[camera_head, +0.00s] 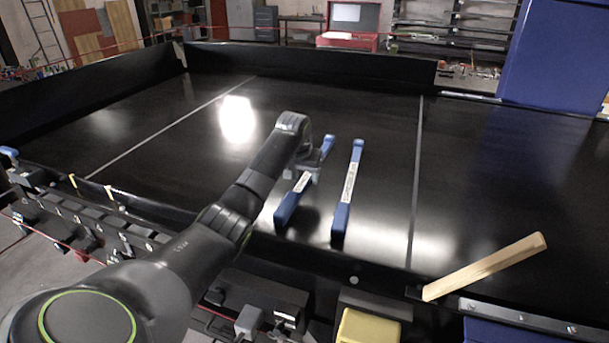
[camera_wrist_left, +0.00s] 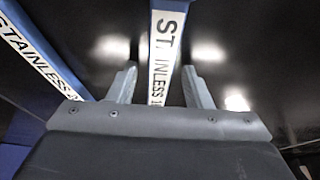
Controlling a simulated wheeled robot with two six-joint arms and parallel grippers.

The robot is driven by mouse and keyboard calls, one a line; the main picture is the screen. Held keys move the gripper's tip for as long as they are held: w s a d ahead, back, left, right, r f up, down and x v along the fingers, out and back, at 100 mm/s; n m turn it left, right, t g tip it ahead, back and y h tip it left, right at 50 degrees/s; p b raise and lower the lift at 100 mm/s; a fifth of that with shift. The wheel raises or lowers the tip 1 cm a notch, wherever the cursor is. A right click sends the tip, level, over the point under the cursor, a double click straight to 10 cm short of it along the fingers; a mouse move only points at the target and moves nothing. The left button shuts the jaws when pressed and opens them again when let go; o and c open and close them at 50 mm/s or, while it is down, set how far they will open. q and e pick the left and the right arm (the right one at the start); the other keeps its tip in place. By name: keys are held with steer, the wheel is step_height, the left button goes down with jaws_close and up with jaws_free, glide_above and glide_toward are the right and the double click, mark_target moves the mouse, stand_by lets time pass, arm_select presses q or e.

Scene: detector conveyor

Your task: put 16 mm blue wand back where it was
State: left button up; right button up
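Two blue wands with white label strips show on the black conveyor belt (camera_head: 330,115): a left wand (camera_head: 287,207) and a right wand (camera_head: 341,218). My left gripper (camera_head: 303,172) is over the middle of the left wand and hides part of it. In the left wrist view, one wand (camera_wrist_left: 162,75) runs between the open fingers, with a dark gap beside it. Its label reads "STAINLESS 1", then is cut off, so I cannot read the size. The other wand (camera_wrist_left: 35,50) lies at the left there. My right gripper is not in view.
A wooden bar (camera_head: 485,267) slants over the belt's front edge at the right. A yellow block (camera_head: 368,328) sits at the front. Black side walls (camera_head: 310,62) bound the belt at the back. A blue cabinet (camera_head: 555,50) stands behind right. The belt's left half is clear.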

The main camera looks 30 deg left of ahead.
arm_select(q)
steer(key=shift+r, duration=0.1)
steer(key=shift+r, duration=0.2)
steer(key=b+v, duration=0.4)
steer(key=v, duration=0.7)
steer(key=shift+s+r, duration=0.25)
steer(key=shift+r, duration=0.1)
steer(key=shift+d+f, duration=0.1)
steer(key=shift+f, duration=0.05)
